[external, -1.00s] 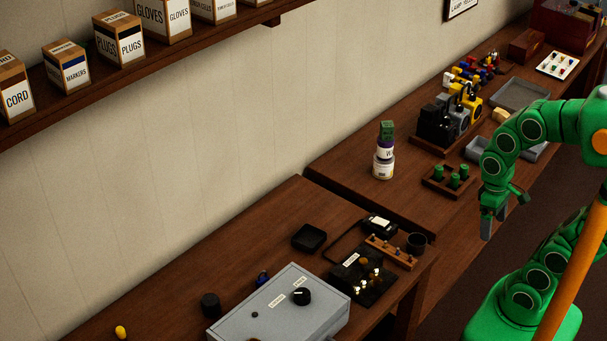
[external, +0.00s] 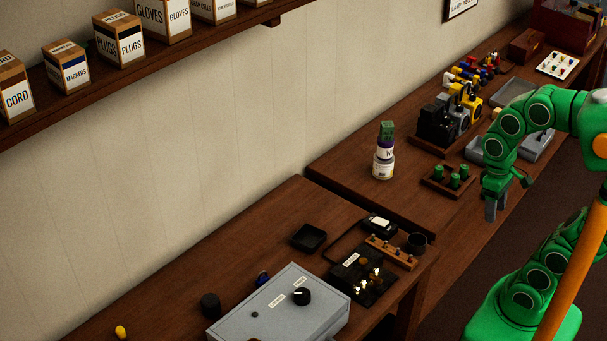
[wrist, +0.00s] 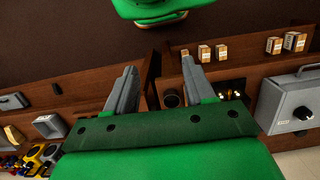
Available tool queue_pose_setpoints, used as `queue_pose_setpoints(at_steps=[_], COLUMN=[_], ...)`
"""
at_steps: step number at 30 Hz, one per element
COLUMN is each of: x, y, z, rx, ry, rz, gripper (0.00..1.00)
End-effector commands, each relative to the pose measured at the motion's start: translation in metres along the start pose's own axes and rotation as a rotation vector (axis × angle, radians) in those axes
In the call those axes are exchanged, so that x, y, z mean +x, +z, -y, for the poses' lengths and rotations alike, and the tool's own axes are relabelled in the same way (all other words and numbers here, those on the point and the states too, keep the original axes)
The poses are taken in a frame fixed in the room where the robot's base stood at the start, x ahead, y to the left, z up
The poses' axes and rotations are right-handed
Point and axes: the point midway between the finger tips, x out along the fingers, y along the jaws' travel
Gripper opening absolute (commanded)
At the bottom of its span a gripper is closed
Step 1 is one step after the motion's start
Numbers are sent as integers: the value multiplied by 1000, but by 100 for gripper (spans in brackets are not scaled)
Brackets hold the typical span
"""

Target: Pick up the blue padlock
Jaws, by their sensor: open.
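A small blue object (external: 262,278), possibly the blue padlock, stands on the near bench behind the grey box, which partly hides it. It is too small to tell its shape for sure. My gripper (external: 491,213) hangs at the right, fingers pointing down, beside the front edge of the far bench and well away from the blue object. In the wrist view my gripper (wrist: 159,68) shows two grey fingers spread apart with nothing between them. I cannot make out the blue object in the wrist view.
The grey box (external: 280,309) with a black knob fills the near bench front. A black tray (external: 309,237), a black cylinder (external: 210,305) and a black board (external: 360,275) stand around it. Stacked cans (external: 383,165) and green-topped pieces (external: 452,178) stand on the far bench.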

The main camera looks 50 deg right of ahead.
Motion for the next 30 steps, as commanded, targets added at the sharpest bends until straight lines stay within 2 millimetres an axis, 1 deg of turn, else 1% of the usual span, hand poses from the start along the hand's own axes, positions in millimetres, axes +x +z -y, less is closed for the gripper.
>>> queue_pose_setpoints(at_steps=[8, 11, 14, 30], x=[-7, -10, -15, -47], y=[-30, -44, -61, -173], z=[29, 42, 60, 167], rx=[57, 88, 126, 425], ry=[-82, -123, -174, -488], rz=[9, 17, 27, 159], gripper=[54, 54, 54, 54])
